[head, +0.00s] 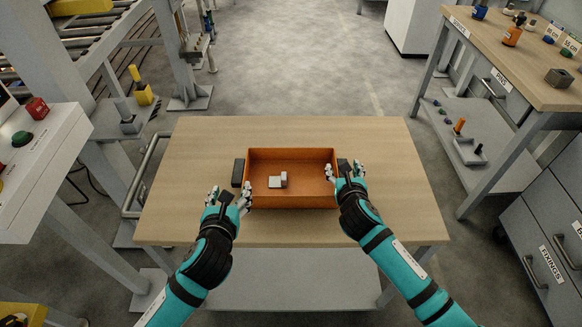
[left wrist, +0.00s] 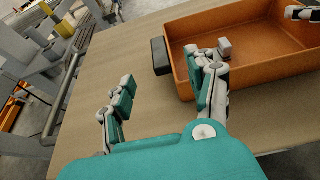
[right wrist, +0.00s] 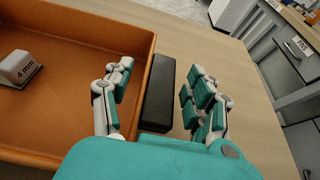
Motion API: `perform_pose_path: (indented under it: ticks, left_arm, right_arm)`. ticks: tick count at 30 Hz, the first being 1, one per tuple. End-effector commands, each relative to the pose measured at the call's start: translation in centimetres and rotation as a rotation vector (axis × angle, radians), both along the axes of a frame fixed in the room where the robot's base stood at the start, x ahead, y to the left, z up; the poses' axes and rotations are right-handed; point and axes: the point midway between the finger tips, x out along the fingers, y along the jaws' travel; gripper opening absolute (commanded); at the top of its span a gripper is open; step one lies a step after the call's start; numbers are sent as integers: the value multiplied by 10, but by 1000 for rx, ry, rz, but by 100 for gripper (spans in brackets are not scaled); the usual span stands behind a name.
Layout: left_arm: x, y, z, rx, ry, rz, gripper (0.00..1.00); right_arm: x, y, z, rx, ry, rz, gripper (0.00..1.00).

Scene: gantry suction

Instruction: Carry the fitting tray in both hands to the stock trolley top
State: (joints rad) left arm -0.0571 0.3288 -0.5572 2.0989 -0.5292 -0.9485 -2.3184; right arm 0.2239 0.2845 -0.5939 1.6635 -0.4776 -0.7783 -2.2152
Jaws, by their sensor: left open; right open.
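The orange fitting tray (head: 290,201) lies flat on a wood-topped table (head: 200,140). It has a dark handle block on each side, the left one (head: 238,173) and the right one (right wrist: 158,92). A small grey fitting (head: 279,181) lies inside, with a "4 mm" label in the right wrist view. My left gripper (head: 228,195) is open and empty, just short of the left handle, with one finger near the tray's front left corner. My right gripper (head: 345,170) is open, its fingers on either side of the right handle, one over the tray's inside. Contact there cannot be told.
A workbench (head: 535,85) with labelled parts stands at the right, above drawers marked "FIXINGS" (head: 548,262). A control panel (head: 40,140) and machine frame stand at the left. A metal rail (head: 150,165) borders the table's left side. The floor (head: 300,60) beyond is clear.

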Motion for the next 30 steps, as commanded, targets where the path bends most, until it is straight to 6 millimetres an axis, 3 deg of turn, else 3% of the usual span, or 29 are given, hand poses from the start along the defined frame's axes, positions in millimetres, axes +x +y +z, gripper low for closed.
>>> perform_pose_path:
  ticks: [18,30]
  left_arm:
    - [0,0,0,0,0,0,57]
    - [0,0,0,0,0,0,57]
  right_arm:
    - [-98,0,40,1,1,2,57]
    - [-109,0,45,0,0,0,57]
